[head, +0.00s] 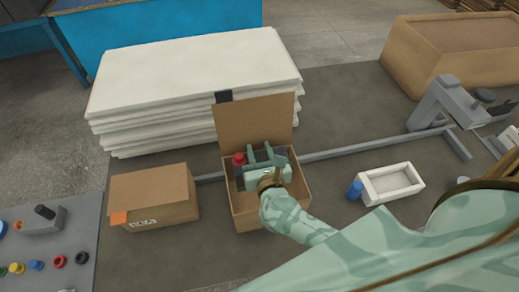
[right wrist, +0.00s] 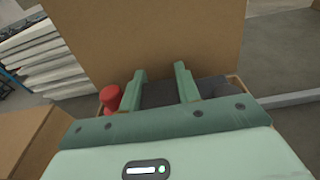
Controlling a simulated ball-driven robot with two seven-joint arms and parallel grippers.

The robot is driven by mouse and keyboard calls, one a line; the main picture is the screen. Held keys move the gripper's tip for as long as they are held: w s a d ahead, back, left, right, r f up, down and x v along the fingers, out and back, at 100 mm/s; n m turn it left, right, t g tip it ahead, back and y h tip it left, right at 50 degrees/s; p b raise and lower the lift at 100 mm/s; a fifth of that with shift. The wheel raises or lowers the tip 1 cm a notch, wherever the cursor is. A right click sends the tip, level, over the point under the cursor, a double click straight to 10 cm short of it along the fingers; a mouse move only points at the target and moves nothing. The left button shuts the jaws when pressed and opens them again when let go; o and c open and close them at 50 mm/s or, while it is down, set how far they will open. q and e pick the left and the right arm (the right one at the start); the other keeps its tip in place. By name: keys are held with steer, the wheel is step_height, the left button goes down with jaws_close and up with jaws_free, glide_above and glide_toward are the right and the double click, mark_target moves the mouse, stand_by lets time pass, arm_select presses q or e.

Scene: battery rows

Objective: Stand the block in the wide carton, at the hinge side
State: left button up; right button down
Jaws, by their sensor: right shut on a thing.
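The open carton (head: 237,207) stands in the middle of the bench in the head view. Its lid (head: 254,122) stands up from the hinge at the back edge; the lid also fills much of the right wrist view (right wrist: 150,40). My right gripper (head: 262,153) reaches into the carton near the hinge side. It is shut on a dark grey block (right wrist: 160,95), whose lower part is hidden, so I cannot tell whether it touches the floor. A red thing (head: 239,159) is in the carton left of the fingers. Dark grey also shows right of the fingers. My left gripper is out of view.
A closed carton (head: 155,193) is at left. White stacked sheets (head: 190,75) lie behind. A grey bar (head: 340,149) runs behind the carton. A large brown box (head: 440,72) is at far right.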

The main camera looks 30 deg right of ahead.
arm_select(q)
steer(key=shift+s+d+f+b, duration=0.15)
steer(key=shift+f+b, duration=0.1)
steer(key=shift+b, duration=0.15)
arm_select(e)
steer(key=shift+d+f, duration=0.15)
steer(key=shift+f, duration=0.25)
steer(key=c, duration=1)
jaws_free()
steer(key=shift+f, duration=0.15)
steer(key=shift+a, duration=0.2)
steer(key=shift+r+p, duration=0.4)
steer(key=shift+r, duration=0.1)
steer(key=v, duration=0.4)
steer(key=shift+s+r, duration=0.2)
steer(key=shift+s, duration=0.2)
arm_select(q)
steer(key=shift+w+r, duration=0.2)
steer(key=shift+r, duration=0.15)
arm_select(e)
steer(key=shift+v, duration=3.65)
